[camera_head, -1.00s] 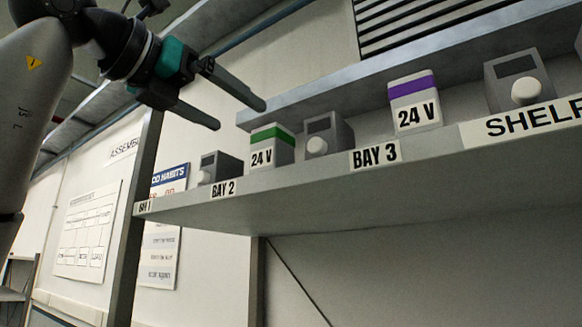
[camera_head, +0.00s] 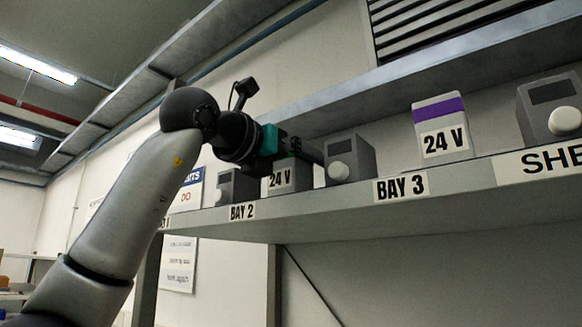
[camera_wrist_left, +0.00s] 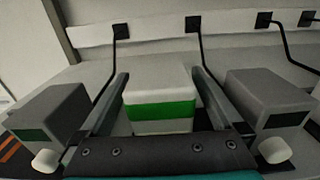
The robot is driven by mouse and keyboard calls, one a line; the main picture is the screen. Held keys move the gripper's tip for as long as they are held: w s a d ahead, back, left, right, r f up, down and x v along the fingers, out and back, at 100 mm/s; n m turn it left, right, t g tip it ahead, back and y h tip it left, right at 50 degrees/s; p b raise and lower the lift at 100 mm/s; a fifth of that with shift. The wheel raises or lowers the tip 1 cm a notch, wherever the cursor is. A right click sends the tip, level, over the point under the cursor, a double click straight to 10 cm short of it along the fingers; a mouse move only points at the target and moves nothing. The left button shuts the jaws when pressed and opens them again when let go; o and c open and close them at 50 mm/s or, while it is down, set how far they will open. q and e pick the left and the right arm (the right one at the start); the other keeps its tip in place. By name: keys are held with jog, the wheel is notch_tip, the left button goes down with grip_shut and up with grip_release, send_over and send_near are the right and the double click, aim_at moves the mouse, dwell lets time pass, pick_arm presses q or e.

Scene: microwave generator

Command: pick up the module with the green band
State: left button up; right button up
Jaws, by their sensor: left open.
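The module with the green band (camera_head: 287,182) stands upright on the shelf by the BAY 2 label, with "24 V" on its front. My arm and gripper hide its upper part in the head view. In the left wrist view the white module with its green band (camera_wrist_left: 160,111) shows in the middle. My left gripper (camera_head: 312,153) is over the module in the head view. In the left wrist view its two fingers stand open, one on each side of the module, with narrow gaps visible. I cannot tell how deep the module sits between them. My right gripper is not in view.
Grey boxes with white knobs flank the module, one left (camera_head: 237,187) and one right (camera_head: 349,160), close to the fingers. A module with a purple band (camera_head: 441,128) stands farther right above BAY 3.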

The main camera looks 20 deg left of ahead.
pick_arm(q)
jog(key=shift+w+d, duration=0.25)
jog(key=shift+w, duration=0.3)
jog(key=shift+s, duration=0.1)
grip_shut()
dwell(0.4)
